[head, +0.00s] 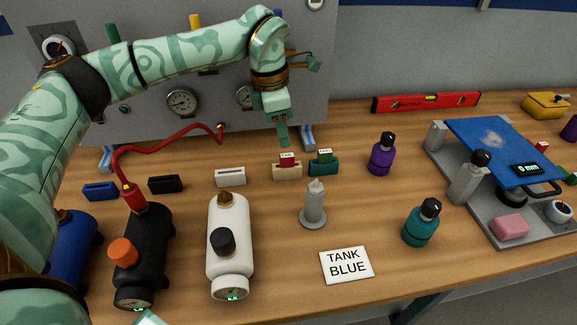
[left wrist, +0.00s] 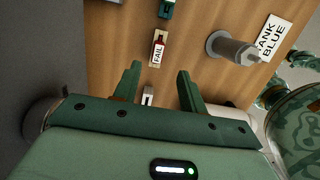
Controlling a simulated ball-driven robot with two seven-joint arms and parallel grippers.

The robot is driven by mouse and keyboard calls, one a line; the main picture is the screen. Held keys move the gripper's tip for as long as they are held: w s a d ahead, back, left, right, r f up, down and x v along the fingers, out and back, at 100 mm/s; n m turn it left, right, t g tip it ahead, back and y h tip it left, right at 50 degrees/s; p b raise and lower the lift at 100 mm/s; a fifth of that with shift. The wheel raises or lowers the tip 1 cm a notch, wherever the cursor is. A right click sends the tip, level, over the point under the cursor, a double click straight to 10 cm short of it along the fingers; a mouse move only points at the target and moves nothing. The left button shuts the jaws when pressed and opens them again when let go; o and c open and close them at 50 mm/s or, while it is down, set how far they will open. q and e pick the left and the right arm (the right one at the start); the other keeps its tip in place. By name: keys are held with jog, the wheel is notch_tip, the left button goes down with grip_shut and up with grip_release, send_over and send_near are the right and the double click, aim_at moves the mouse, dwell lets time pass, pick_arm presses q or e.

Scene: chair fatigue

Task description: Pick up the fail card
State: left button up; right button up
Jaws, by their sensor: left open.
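The red fail card (head: 287,158) stands upright in a cream holder (head: 287,173) at the middle of the bench. In the left wrist view the fail card (left wrist: 158,50) shows its white FAIL label, beyond the fingertips and roughly in line with the gap between them. My left gripper (head: 283,141) points down above and slightly behind the card, apart from it. In the left wrist view its two fingers (left wrist: 160,72) are spread with nothing between them. A green card (head: 324,156) stands in a teal holder (head: 323,168) just right of the cream one.
A white holder (head: 230,177) stands to the left, and a grey syringe-like stand (head: 314,205) is in front. White (head: 229,255) and black (head: 140,260) tanks and a TANK BLUE sign (head: 346,265) are nearer. A gauge panel (head: 215,85) rises behind.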

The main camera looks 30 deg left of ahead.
aim_at(286, 155)
pick_arm(q)
jog(key=f, duration=0.2)
jog(key=shift+w+d+f, duration=0.1)
jog(key=shift+d+f, duration=0.1)
jog(key=shift+f, duration=0.15)
jog(key=f, duration=0.1)
jog(key=f+b, duration=0.1)
jog(key=f, duration=0.1)
jog(key=f+b, duration=0.1)
jog(key=f, duration=0.1)
jog(key=shift+w+d, duration=0.1)
jog(key=shift+w, duration=0.25)
grip_shut()
